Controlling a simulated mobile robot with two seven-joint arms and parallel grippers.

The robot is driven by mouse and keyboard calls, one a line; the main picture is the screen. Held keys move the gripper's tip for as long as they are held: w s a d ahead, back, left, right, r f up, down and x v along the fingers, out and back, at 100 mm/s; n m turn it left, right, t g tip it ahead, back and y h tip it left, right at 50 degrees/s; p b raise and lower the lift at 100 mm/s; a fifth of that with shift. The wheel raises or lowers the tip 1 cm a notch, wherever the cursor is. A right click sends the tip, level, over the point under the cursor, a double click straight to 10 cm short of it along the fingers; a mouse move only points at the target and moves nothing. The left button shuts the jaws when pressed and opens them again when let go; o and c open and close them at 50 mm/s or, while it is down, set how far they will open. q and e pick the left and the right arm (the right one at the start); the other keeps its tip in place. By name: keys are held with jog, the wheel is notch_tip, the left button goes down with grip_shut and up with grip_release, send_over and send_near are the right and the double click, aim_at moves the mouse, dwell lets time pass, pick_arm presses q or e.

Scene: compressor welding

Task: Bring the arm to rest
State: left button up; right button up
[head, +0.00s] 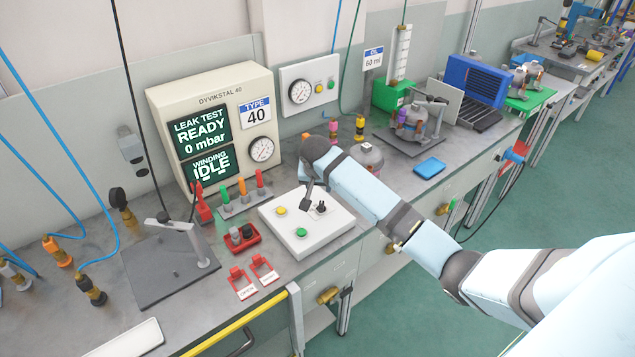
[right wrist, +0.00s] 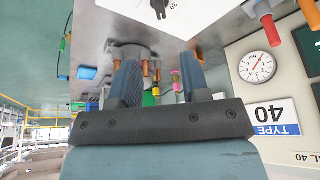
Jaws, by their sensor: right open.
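My right arm (head: 375,200) comes in from the right and reaches over the workbench. Its gripper (head: 308,200) hangs above the white control box (head: 290,240), which has a yellow button, a green button and a black knob. In the head view the gripper is small and partly hidden by my wrist. In the right wrist view the two fingers of the gripper (right wrist: 158,80) stand apart with nothing held between them. That view is upside down, and the white box (right wrist: 160,12) shows at its top edge. My left gripper is not in view.
A leak test cabinet (head: 213,125) reads "READY, 0 mbar" and "IDLE". Near the box are a rack of coloured tools (head: 241,200), a red tray (head: 242,238) and red tags (head: 252,277). A compressor (head: 411,120) and a blue pad (head: 429,167) lie beyond my arm. The floor aisle is clear.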

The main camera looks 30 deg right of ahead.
jog(key=s+a+f+n+t+y, duration=0.3)
jog(key=s+a+f+n, duration=0.3)
jog(key=s+a+f, duration=0.7)
jog(key=s+a+f+n+t+y, duration=0.1)
jog(key=s+a+n+t, duration=0.1)
jog(key=s, duration=0.8)
jog(key=s+a+n+t+y, duration=0.1)
jog(key=s+a+n+t, duration=0.1)
jog(key=s, duration=0.9)
jog(key=shift+a+f+n+t+y, duration=0.3)
jog(key=shift+a+f+n+y, duration=0.15)
jog(key=shift+a, duration=0.7)
jog(key=shift+r, duration=0.1)
